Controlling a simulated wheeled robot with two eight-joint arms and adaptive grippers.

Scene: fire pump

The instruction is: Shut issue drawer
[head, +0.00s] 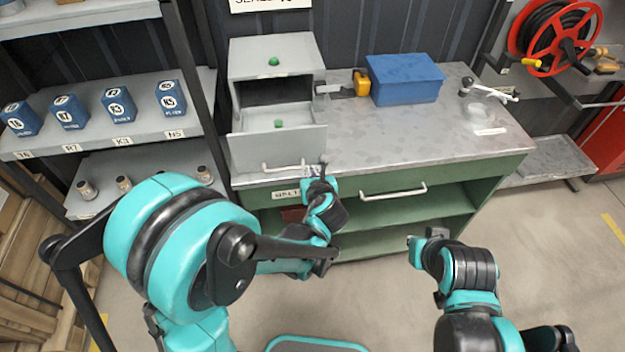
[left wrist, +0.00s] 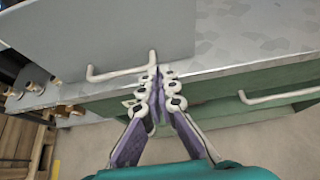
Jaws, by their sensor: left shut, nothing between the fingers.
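A grey drawer (head: 277,150) is pulled out of the grey cabinet (head: 273,56) on the bench, with a small green item (head: 279,124) inside. Its front has a pale bar handle (head: 283,167), which also shows in the left wrist view (left wrist: 118,74). My left gripper (head: 317,170) is shut and empty at the right end of the drawer front. In the left wrist view its fingertips (left wrist: 157,73) are by the right end of the handle; I cannot tell if they touch. My right gripper (head: 429,238) is low in front of the bench; its fingers are not clear.
The green workbench (head: 502,160) has a lower drawer with a pale handle (head: 393,191). A shelf with blue boxes (head: 118,104) stands left. The floor at front right is clear.

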